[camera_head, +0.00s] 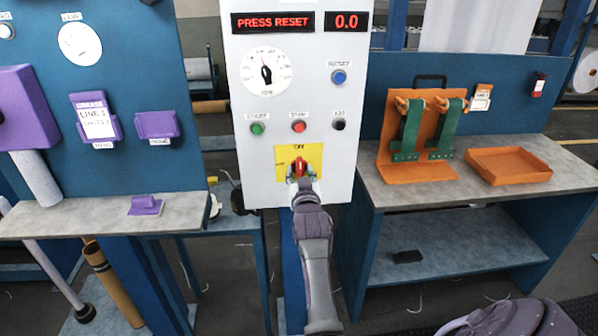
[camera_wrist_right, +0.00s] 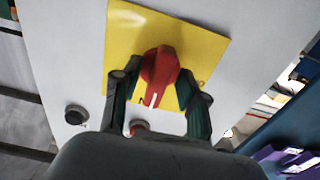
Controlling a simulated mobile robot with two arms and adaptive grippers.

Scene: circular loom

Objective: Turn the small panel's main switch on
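The small panel (camera_head: 350,60) is a white box. Its main switch is a red knob (camera_head: 299,167) on a yellow plate (camera_head: 316,152), with "ON" printed at the top. The knob's handle stands about upright, toward "ON". The red knob (camera_wrist_right: 160,68) on the yellow plate (camera_wrist_right: 205,45) also shows in the right wrist view, with a white mark on it. My right gripper (camera_head: 302,180) is at the knob. In the wrist view its fingers (camera_wrist_right: 160,85) are on both sides of the knob, apart, with a gap at the left. My left gripper is not in view.
The display (camera_head: 272,22) reads "PRESS RESET", another (camera_head: 347,21) "0.0". A blue reset button (camera_head: 339,77) and green (camera_head: 257,128), red (camera_head: 298,126) and black (camera_head: 339,124) buttons are above the switch. Workbenches stand left (camera_head: 100,218) and right (camera_head: 400,195).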

